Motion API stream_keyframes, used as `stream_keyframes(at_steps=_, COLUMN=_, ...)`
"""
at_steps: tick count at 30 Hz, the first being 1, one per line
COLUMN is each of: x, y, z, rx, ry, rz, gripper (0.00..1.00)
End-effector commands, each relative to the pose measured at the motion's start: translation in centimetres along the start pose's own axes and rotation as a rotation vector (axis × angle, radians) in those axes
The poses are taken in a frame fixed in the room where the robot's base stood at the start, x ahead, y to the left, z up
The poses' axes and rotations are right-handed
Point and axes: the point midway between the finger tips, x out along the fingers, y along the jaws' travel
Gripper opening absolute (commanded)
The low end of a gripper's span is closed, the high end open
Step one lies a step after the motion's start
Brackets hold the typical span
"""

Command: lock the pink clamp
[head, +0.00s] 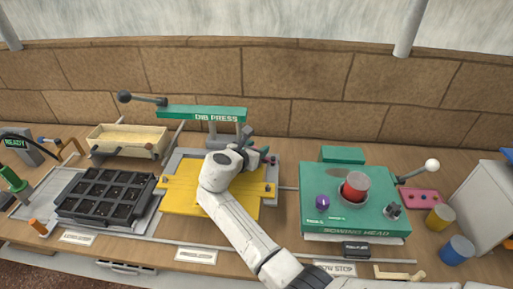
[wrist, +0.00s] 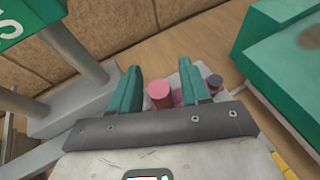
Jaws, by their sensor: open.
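The pink clamp (wrist: 160,96) shows in the wrist view as a pinkish-red cylinder with more pink behind the right finger. My gripper (wrist: 160,70) is open, with one teal finger on each side of that cylinder in the picture. I cannot tell whether a finger touches it. In the head view my gripper (head: 254,144) is over the back right of the yellow plate, at the press. Only a small pink bit of the clamp (head: 273,161) shows there; my gripper and wrist hide the rest.
The green DIB PRESS arm (head: 200,113) and its grey post stand just behind my gripper. The yellow plate (head: 180,196) lies under my arm. A black tray (head: 105,198) is at left.

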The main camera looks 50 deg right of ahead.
Motion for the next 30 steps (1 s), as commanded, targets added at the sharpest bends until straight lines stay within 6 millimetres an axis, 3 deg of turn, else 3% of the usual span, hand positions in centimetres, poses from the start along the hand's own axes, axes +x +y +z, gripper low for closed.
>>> stream_keyframes(at_steps=10, x=0.38, y=0.02, z=0.04, rx=0.001, ry=-0.001, rz=0.001, gripper=0.46)
stream_keyframes(at_steps=24, x=0.36, y=0.00, z=0.02, rx=0.001, ry=0.000, rz=0.000, gripper=0.01)
stream_keyframes(at_steps=30, x=0.36, y=0.00, z=0.02, rx=0.001, ry=0.000, rz=0.000, gripper=0.00)
